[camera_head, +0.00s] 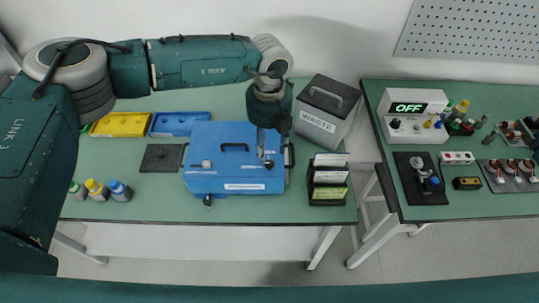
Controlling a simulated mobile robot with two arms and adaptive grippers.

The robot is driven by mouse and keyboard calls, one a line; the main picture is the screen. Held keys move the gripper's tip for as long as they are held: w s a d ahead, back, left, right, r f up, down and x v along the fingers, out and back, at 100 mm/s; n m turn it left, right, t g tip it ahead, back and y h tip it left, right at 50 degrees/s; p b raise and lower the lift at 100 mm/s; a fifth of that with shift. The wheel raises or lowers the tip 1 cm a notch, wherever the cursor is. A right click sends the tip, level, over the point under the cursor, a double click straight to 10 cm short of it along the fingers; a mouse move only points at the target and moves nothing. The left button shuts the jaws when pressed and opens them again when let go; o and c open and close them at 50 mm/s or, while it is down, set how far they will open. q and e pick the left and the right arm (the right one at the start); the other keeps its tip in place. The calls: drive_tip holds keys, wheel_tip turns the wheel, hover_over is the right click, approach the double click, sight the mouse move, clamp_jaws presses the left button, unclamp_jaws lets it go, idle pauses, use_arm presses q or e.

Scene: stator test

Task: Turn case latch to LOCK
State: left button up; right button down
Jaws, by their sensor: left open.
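The blue case (232,178) lies closed on the green table, with a black handle on its lid and a white label on its front edge. A small light knob (206,163) sits on the lid's left part. My left gripper (263,150) points down over the lid's right part, and its jaws are open. A small light and dark fitting (268,164) shows just below its fingertips and may be the latch; I cannot tell whether they touch. The LOCK marking is not legible. My right gripper is not in view.
A grey WASTE box (326,113) stands behind right of the case, and a black card rack (328,180) at its right. Yellow (121,125) and blue (178,124) trays lie behind. Capped bottles (97,190) stand at left. A second table holds an OFF display unit (409,108).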

sight(269, 163)
use_arm(q)
wheel_tip(269, 163, down, 5)
drive_tip(key=shift+s+f+p, duration=0.1)
drive_tip(key=shift+p, duration=0.75)
drive_tip(key=shift+f, duration=0.5)
drive_tip(key=shift+c, duration=0.5)
clamp_jaws()
